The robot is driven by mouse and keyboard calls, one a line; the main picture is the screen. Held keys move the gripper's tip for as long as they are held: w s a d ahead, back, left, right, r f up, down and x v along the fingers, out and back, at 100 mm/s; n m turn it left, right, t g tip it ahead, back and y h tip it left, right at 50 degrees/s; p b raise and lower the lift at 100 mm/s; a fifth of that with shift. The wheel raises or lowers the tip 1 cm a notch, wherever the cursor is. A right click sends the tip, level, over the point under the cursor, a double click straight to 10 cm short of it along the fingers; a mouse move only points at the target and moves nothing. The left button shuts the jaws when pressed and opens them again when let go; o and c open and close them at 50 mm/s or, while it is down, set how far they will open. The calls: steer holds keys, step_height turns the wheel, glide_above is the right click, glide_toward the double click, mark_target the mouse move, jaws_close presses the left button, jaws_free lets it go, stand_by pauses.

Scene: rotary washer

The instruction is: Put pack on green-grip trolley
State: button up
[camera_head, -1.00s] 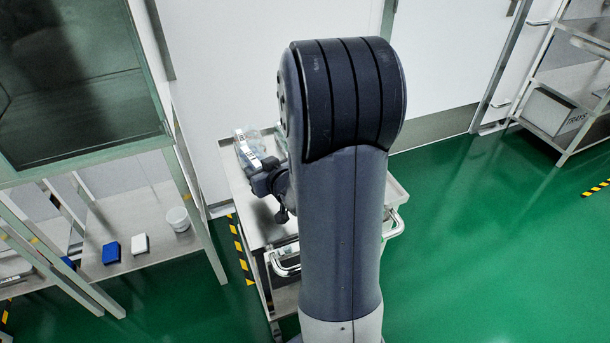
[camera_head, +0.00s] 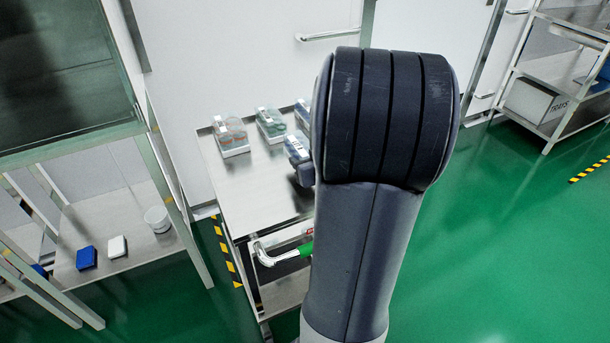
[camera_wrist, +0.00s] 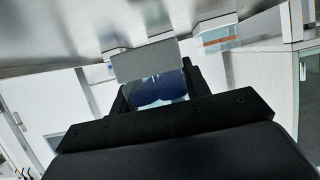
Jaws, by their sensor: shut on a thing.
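A steel trolley (camera_head: 245,195) with a green grip (camera_head: 292,253) on its chrome handle stands left of my arm in the head view. My gripper (camera_wrist: 156,88) is shut on a pack with dark blue contents (camera_wrist: 150,92) and a pale grey base (camera_wrist: 147,62), seen in the wrist view. In the head view the held pack (camera_head: 297,147) appears over the trolley's right part, with my arm hiding much of the gripper. I cannot tell whether its base touches the top. Other clear packs stand at the trolley's back: one with orange contents (camera_head: 231,137) and one greenish (camera_head: 270,124).
Another pack (camera_head: 303,112) is partly hidden by my arm. The trolley's front left top is bare. A bench (camera_head: 130,270) at left holds a blue box (camera_head: 86,258), a white box (camera_head: 117,247) and a tub (camera_head: 158,219). Shelving (camera_head: 560,90) stands at right.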

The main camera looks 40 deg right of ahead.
steer(key=shift+f+b, duration=0.9)
steer(key=shift+f, duration=0.95)
steer(key=shift+f, duration=0.2)
steer(key=o, duration=1)
steer(key=shift+o, duration=0.2)
steer(key=shift+s+r, duration=0.2)
steer(key=shift+r, duration=0.2)
steer(key=p+v, duration=0.3)
steer(key=v, duration=0.7)
steer(key=shift+s+a+p, duration=0.1)
steer(key=shift+s+p, duration=0.1)
steer(key=shift+p, duration=0.15)
steer(key=shift+s+a+r, duration=0.1)
steer(key=shift+s+a, duration=0.1)
steer(key=shift+s, duration=0.35)
